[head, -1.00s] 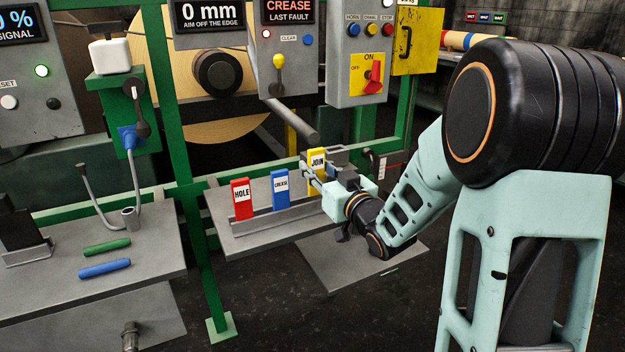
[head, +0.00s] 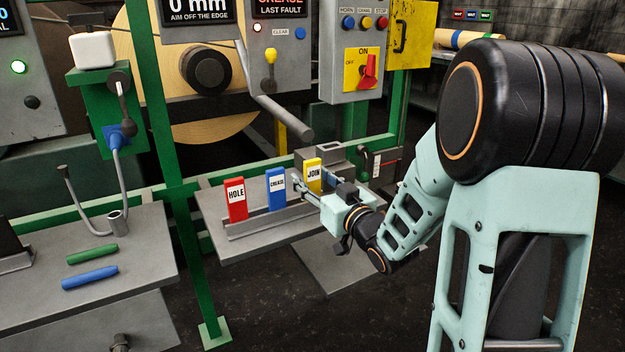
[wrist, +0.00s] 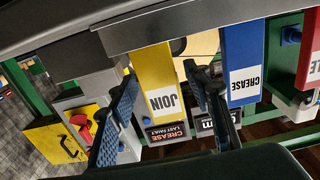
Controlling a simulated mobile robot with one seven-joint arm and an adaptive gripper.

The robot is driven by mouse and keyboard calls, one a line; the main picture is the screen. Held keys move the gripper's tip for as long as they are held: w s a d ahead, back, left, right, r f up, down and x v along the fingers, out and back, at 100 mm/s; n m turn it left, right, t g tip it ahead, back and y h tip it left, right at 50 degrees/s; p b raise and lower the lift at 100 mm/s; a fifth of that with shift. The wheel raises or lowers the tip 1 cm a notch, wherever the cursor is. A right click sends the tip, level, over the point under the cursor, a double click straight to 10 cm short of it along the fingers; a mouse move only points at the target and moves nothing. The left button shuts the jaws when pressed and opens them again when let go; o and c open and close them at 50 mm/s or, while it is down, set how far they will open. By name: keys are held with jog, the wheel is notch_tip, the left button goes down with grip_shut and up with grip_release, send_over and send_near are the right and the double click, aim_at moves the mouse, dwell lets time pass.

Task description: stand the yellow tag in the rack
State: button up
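The yellow tag (head: 313,174), lettered JOIN, stands upright at the right end of the grey rack (head: 265,223), beside the blue tag. In the wrist view the picture is upside down. There the yellow tag (wrist: 158,82) runs to the grey rail of the rack (wrist: 165,27), which hides its lower end. My gripper (head: 305,189) is open in front of the yellow tag. Its fingers (wrist: 160,92) lie on either side of the tag, with a visible gap on each side.
The blue CREASE tag (head: 276,188) and red HOLE tag (head: 236,199) stand in the same rack to the left. A grey bracket (head: 320,156) is close behind the yellow tag. A grey roller end (head: 290,122) hangs above. Green and blue sticks (head: 90,277) lie on the left table.

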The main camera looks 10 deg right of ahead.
jog(key=shift+r, duration=0.1)
jog(key=shift+r+p, duration=0.15)
jog(key=shift+p, duration=0.15)
jog(key=b+v, duration=0.6)
jog(key=v, duration=0.5)
jog(key=shift+s, duration=0.35)
jog(key=shift+d, duration=0.2)
